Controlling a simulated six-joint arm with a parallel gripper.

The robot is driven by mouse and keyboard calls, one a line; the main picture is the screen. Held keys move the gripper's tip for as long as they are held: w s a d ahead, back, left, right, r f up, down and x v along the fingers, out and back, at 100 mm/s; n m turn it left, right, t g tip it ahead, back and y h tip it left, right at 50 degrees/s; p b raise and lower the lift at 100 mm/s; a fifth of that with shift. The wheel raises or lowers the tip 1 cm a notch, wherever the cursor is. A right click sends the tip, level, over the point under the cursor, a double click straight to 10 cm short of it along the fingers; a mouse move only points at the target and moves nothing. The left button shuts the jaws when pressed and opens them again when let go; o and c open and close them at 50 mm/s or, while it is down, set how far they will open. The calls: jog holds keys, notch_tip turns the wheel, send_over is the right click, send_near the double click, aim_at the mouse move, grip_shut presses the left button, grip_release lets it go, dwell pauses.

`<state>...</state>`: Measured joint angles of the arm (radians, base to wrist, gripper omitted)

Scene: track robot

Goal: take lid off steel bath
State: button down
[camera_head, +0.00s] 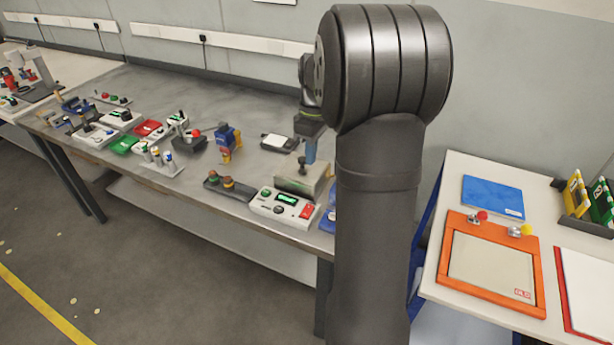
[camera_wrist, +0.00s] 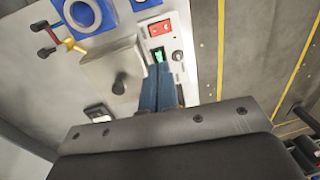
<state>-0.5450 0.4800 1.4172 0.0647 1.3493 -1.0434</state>
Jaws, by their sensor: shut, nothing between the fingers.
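The steel bath (camera_head: 318,188) is a grey metal box on the long bench, partly hidden behind my arm in the head view. Its lid with a dark knob (camera_head: 302,167) is on top. In the wrist view the lid (camera_wrist: 102,72) lies left of my fingers, with the knob (camera_wrist: 120,84) standing up from it. My gripper (camera_head: 310,160) has blue fingers and points down close to the bath. In the wrist view my gripper (camera_wrist: 157,68) has its fingers together and empty, to the right of the knob and apart from it in the picture.
A white control box (camera_head: 284,207) with a green display and red switch stands in front of the bath. A black-and-white device (camera_head: 279,142) lies behind it. A blue ring-shaped fixture (camera_wrist: 88,14) is beside the bath. Several small tools crowd the bench's left side.

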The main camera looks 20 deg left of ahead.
jog(key=c, duration=2.1)
grip_release()
jog(key=o, duration=1)
jog(key=shift+o, duration=0.2)
notch_tip(320, 180, up, 6)
jog(key=f+m+t, duration=0.1)
jog(key=m, duration=0.8)
send_over(302, 159)
jog(key=f, duration=1.1)
jog(key=shift+s+d+f, duration=0.15)
jog(key=shift+s+d, duration=0.05)
jog(key=shift+w+a+f, duration=0.1)
jog(key=shift+w+f, duration=0.05)
jog(key=shift+f, duration=1.15)
jog(key=shift+w+a+f, duration=0.1)
jog(key=shift+w+f, duration=0.05)
jog(key=shift+f, duration=1.1)
jog(key=shift+c, duration=0.2)
